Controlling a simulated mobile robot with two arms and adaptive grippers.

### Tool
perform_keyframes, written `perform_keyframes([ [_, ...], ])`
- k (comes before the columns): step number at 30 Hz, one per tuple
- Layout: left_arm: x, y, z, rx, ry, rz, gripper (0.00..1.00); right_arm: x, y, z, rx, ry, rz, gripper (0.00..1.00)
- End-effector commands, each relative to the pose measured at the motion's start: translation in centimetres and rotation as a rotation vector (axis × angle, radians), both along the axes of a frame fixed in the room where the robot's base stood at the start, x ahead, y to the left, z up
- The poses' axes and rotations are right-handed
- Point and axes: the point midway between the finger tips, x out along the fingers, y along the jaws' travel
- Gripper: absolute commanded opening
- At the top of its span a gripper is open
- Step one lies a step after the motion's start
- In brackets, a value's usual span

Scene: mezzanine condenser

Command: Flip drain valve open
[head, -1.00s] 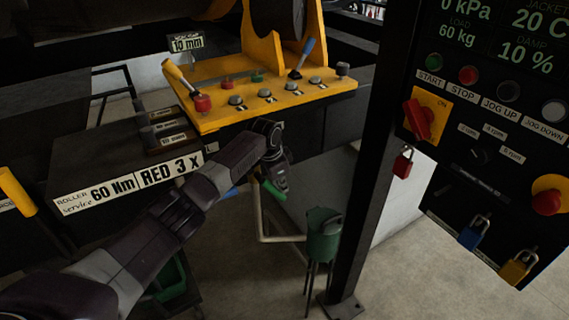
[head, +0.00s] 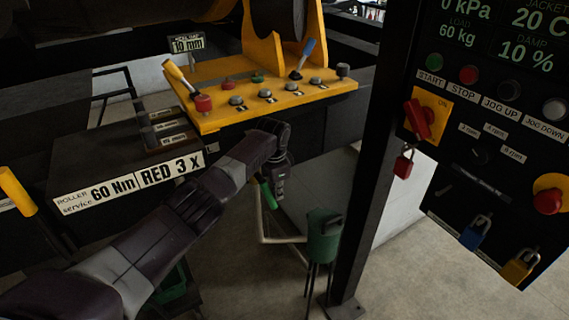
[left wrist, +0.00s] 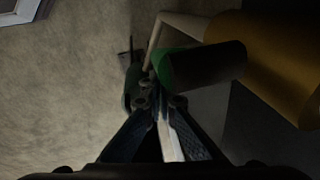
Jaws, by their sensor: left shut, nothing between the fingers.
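The drain valve's green handle (head: 268,194) hangs below the yellow control shelf, partly hidden by my left gripper (head: 278,188). It slants steeply down to the right. In the left wrist view, a green-ended dark cylinder (left wrist: 205,66), probably this handle, lies just beyond the fingertips. My left gripper (left wrist: 160,98) is shut there with nothing between its fingers. It is close beside the handle; I cannot tell whether they touch. The valve body is hidden behind my gripper and arm. My right gripper is not in view.
A pale drain pipe (head: 262,228) runs down to a green funnel (head: 323,236) on thin legs. A dark post (head: 364,170) stands right of it. The yellow shelf (head: 215,118) with levers is above, and the control panel (head: 490,130) with padlocks is at right.

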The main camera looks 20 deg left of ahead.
Motion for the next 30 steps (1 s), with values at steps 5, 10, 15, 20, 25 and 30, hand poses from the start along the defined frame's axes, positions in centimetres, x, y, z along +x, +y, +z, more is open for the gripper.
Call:
perform_keyframes([
  [5, -0.28, 0.32, -0.28, 0.002, 0.002, 0.001, 0.00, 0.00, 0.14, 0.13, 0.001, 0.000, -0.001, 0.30],
  [10, -0.41, 0.42, -0.43, 0.002, 0.002, 0.001, 0.00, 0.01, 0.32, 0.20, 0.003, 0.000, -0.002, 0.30],
  [15, -0.51, 0.49, -0.54, 0.001, 0.003, 0.001, 0.00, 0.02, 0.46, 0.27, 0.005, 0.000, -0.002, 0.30],
  [20, -0.56, 0.52, -0.60, 0.001, 0.003, 0.001, 0.00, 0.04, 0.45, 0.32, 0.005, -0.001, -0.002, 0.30],
  [25, -0.58, 0.54, -0.62, 0.001, 0.001, 0.001, 0.00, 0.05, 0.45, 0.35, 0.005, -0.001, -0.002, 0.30],
  [30, -0.60, 0.55, -0.64, 0.001, 0.001, 0.001, 0.00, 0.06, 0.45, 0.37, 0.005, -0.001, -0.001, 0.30],
])
